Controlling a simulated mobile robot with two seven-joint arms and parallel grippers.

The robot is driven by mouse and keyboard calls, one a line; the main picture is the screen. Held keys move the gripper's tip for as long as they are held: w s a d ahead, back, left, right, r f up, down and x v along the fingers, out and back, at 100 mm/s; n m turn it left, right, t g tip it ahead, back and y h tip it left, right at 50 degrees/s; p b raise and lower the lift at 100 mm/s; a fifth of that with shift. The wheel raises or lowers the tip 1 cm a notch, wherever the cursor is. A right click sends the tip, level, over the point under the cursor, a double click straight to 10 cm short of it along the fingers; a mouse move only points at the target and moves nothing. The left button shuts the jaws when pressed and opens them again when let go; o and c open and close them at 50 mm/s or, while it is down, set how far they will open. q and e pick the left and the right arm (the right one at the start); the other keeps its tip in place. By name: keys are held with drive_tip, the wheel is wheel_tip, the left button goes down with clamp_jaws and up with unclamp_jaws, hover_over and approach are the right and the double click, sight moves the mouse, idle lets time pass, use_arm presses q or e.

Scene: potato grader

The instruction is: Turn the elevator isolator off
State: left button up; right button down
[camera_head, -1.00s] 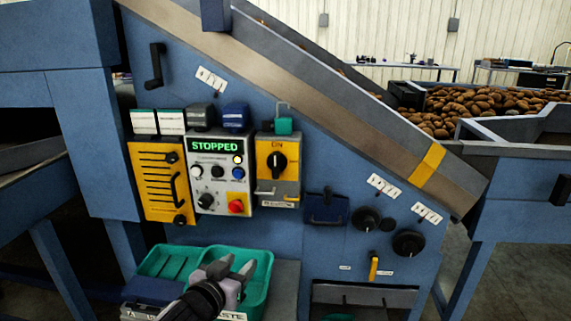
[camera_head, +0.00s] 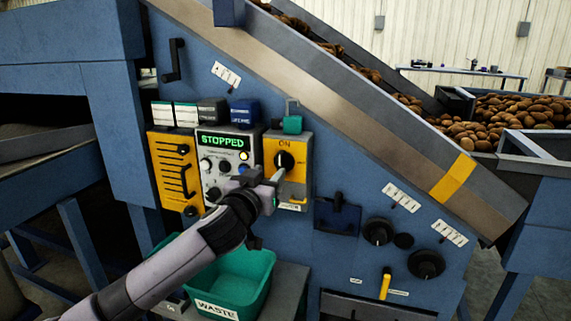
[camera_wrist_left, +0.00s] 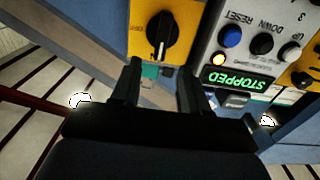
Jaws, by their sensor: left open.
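The elevator isolator is a yellow plate (camera_head: 301,148) on a grey box with a black rotary knob (camera_head: 284,160); "ON" is printed above the knob. My left gripper (camera_head: 274,178) is open in front of the isolator's lower left part, its fingers pointing toward the panel. In the left wrist view, the picture is turned over: the isolator knob (camera_wrist_left: 157,38) lies ahead of the open, empty left fingertips (camera_wrist_left: 160,68), with its pointer roughly along the picture's vertical. I see no contact between fingers and knob. My right gripper is not in view.
A control panel (camera_head: 209,142) with a lit "STOPPED" display stands just left of the isolator. A green padlock (camera_head: 292,124) sits above it. A green waste bin (camera_head: 262,284) is below. Dark knobs (camera_head: 378,231) and a yellow lever (camera_head: 385,284) are lower right.

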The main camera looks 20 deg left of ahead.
sight(280, 161)
use_arm(q)
drive_tip(key=shift+w+d+r, duration=0.1)
drive_tip(key=shift+w, duration=3.5)
drive_tip(key=shift+c, duration=0.3)
clamp_jaws()
